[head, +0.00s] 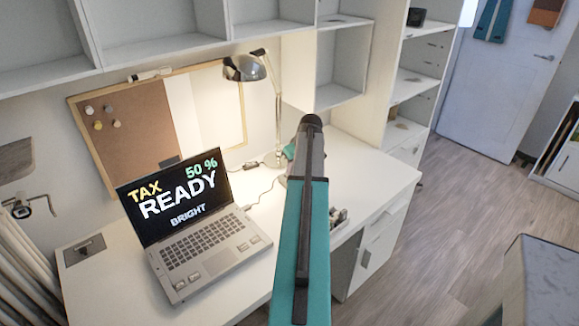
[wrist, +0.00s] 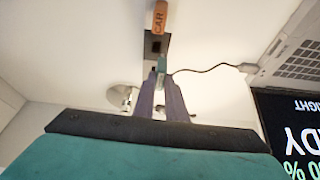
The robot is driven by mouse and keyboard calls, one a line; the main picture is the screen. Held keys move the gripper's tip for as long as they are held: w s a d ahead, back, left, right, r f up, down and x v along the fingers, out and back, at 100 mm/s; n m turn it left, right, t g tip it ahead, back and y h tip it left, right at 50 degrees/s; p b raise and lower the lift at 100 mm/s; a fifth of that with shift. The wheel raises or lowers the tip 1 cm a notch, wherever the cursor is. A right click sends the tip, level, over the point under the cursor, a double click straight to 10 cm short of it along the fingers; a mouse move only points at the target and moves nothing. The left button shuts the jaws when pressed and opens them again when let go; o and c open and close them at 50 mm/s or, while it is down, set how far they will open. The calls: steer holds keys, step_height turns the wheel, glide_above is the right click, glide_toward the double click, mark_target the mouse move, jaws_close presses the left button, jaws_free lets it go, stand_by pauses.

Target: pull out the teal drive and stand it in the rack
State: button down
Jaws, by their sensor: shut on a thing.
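The teal drive (wrist: 161,64) shows in the wrist view as a small teal piece between the fingertips of my gripper (wrist: 160,78). My gripper is shut on it. Its far end meets a dark block (wrist: 153,44) on the white desk; I cannot tell whether the drive is plugged into it or just in front of it. A brown drive marked CAR (wrist: 160,16) sticks out beyond the block. A small grey object with several slots or pieces (head: 338,217), perhaps the rack, shows partly beside my arm.
An open laptop (head: 208,235) stands on the desk's left half, with a cable (wrist: 210,68) running from its side. A desk lamp (head: 244,67) stands behind, its base (wrist: 120,97) close to my gripper.

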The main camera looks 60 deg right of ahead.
steer(key=s+a+r+b, duration=0.1)
steer(key=s+a+b, duration=0.1)
steer(key=s+a, duration=0.4)
steer(key=s, duration=0.2)
steer(key=shift+s+a, duration=0.3)
steer(key=shift+r+p, duration=1.65)
steer(key=shift+r, duration=0.85)
steer(key=shift+w, duration=0.1)
stand_by(0.4)
